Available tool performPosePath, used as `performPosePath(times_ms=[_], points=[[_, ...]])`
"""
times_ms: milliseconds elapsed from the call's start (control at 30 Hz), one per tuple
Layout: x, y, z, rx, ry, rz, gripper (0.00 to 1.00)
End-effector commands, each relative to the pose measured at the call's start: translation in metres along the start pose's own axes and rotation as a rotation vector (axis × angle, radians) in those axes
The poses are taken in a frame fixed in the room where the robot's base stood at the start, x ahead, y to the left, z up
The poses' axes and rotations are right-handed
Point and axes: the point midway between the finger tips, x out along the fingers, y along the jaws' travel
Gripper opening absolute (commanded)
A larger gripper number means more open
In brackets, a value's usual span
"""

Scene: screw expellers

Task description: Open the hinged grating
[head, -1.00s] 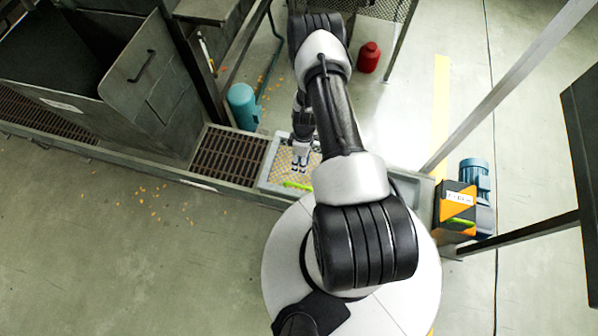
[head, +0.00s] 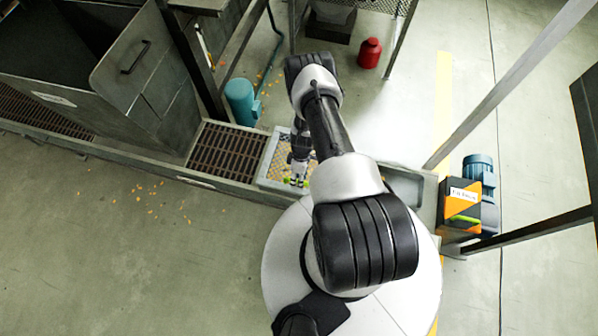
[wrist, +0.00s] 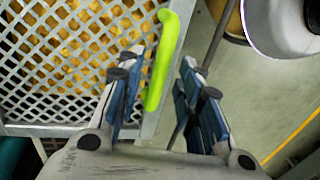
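The pale lattice grating (head: 273,165) with a bright green handle lies in the trough, flat as far as I can see; yellow-orange material shows through its holes. It fills the left of the wrist view (wrist: 60,70). The green handle (wrist: 165,55) runs along the grating's edge there; in the head view my gripper mostly covers it. My gripper (head: 297,183) is over the handle, pointing down. In the wrist view my gripper (wrist: 161,57) is open, with the handle showing between its two fingers. I see no clear contact. The hinge cannot be made out.
A dark slatted grating (head: 228,150) adjoins on the left, below a grey hopper (head: 135,75). A teal cylinder (head: 241,102) stands behind. A red bottle (head: 370,53) is further back. A blue motor (head: 479,172) with an orange-black box stands right. Open floor lies in front.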

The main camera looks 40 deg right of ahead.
Motion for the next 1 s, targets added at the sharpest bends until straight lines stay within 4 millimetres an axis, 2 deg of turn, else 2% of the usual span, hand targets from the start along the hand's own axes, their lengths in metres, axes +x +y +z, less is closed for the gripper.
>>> performPosePath(times_ms=[67,533,1000], points=[[-0.0002,0.0,0.0,0.0,0.0,0.0,0.32],[-0.0003,-0.0001,0.0,0.0,0.0,0.0,0.0],[-0.0004,-0.0001,0.0,0.0,0.0,0.0,0.0]])
